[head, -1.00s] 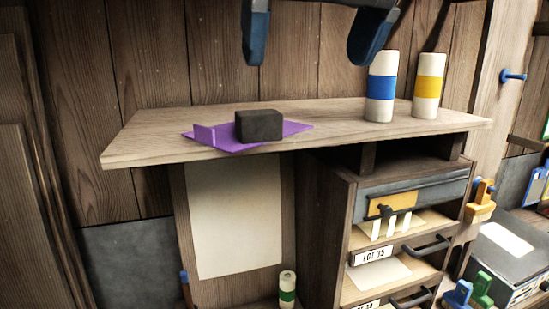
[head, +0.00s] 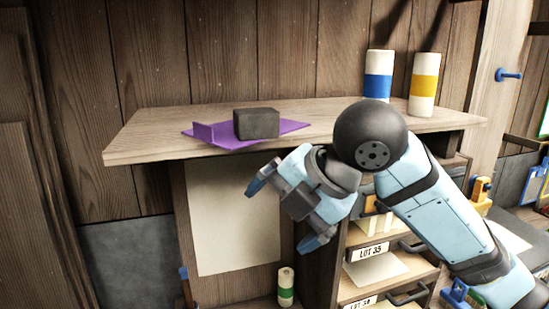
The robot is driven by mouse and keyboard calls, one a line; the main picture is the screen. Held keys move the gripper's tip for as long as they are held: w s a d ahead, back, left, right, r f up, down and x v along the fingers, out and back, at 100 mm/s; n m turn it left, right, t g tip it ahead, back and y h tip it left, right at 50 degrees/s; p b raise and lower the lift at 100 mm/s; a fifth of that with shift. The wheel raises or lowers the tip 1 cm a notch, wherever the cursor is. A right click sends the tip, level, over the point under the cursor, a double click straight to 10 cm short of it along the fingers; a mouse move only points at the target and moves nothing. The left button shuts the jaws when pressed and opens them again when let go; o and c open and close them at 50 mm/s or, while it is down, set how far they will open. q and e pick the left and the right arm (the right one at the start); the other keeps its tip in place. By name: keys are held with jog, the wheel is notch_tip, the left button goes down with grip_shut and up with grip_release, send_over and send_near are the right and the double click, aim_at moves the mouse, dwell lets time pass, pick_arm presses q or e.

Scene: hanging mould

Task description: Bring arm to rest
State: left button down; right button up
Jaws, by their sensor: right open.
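My right gripper (head: 287,212) is open and empty. It hangs below the front edge of the wooden shelf (head: 150,146), in front of the pale sheet under it. My right arm (head: 435,222) comes in from the lower right and hides part of the shelf and the drawer unit. A dark block (head: 257,123) sits on a purple sheet-like piece (head: 204,133) with a raised end, on the shelf. The gripper is apart from both. My left gripper is not in view.
A blue-banded roll (head: 378,75) and a yellow-banded roll (head: 424,84) stand on the shelf at right. A green-banded roll (head: 286,287) stands below. Drawers with label plates (head: 368,252) lie behind my arm. A blue peg (head: 508,75) juts out at right.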

jog(key=s+d+f+m, duration=0.2)
jog(key=d+f+m, duration=0.3)
jog(key=f, duration=0.4)
jog(key=s+d+f+m+t, duration=0.1)
jog(key=d+f+m, duration=0.1)
jog(key=f+m, duration=0.5)
jog(key=s+d+f+m, duration=0.2)
jog(key=d+f+m, duration=0.25)
jog(key=f, duration=0.55)
jog(key=s+d+f+m+g+h, duration=0.2)
jog(key=s+d+f+m+h, duration=0.4)
jog(key=s+d+f+m, duration=0.9)
jog(key=w+a+f+n+t+y, duration=0.1)
jog(key=w+a+f+n+t, duration=0.1)
jog(key=f, duration=0.4)
jog(key=w+a+f+n+t+y, duration=0.1)
jog(key=w+a+f+n+t, duration=0.1)
jog(key=a+f+t, duration=0.3)
jog(key=shift+a+f+t, duration=0.2)
jog(key=shift+f+t, duration=0.1)
jog(key=shift+f, duration=0.6)
